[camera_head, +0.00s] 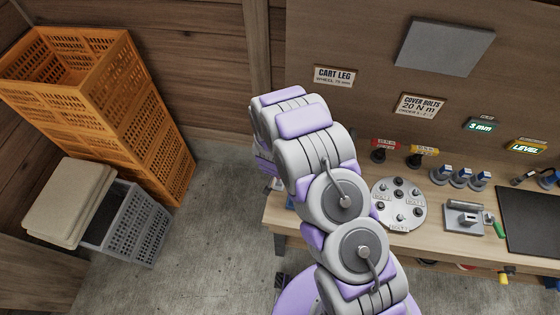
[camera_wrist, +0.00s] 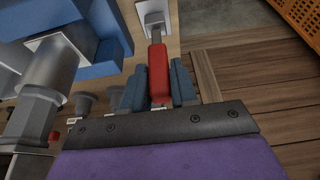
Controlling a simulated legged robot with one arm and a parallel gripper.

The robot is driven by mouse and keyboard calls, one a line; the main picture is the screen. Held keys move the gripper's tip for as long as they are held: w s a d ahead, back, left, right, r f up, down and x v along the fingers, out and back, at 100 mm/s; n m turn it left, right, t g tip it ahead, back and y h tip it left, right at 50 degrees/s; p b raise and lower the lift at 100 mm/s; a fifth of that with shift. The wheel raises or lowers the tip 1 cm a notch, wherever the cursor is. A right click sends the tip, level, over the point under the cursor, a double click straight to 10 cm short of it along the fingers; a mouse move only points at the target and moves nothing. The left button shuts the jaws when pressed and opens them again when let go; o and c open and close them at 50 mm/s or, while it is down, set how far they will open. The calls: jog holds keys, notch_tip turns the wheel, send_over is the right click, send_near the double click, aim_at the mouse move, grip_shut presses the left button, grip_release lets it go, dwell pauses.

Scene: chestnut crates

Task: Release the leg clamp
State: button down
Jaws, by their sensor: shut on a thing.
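In the wrist view, my gripper (camera_wrist: 158,70) has its two blue fingers on either side of a red handle (camera_wrist: 157,85) and is shut on it. The handle joins a pale metal bracket (camera_wrist: 152,17) at the top, at the bench edge. It looks like the clamp's lever. To the left are a large blue block (camera_wrist: 104,24) and a grey metal cylinder (camera_wrist: 60,66), perhaps the clamp body and the leg. In the head view my arm hides the gripper and most of the clamp at the bench's left end.
The workbench (camera_head: 450,238) carries a round bolt plate (camera_head: 399,204), red (camera_head: 384,146) and yellow (camera_head: 423,152) tools, a metal fixture (camera_head: 463,217) and a black mat (camera_head: 532,219). Orange crates (camera_head: 145,115) and a grey crate (camera_head: 135,228) with a beige lid (camera_head: 68,203) stand left. Floor between is clear.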

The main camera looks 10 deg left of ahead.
jog(key=shift+w, duration=0.1)
dwell(0.4)
jog(key=c, duration=1.3)
grip_release()
jog(key=o, duration=0.3)
jog(key=shift+w+a, duration=0.15)
jog(key=shift+o, duration=0.2)
jog(key=shift+r, duration=0.15)
jog(key=v, duration=1.7)
jog(key=shift+b, duration=0.45)
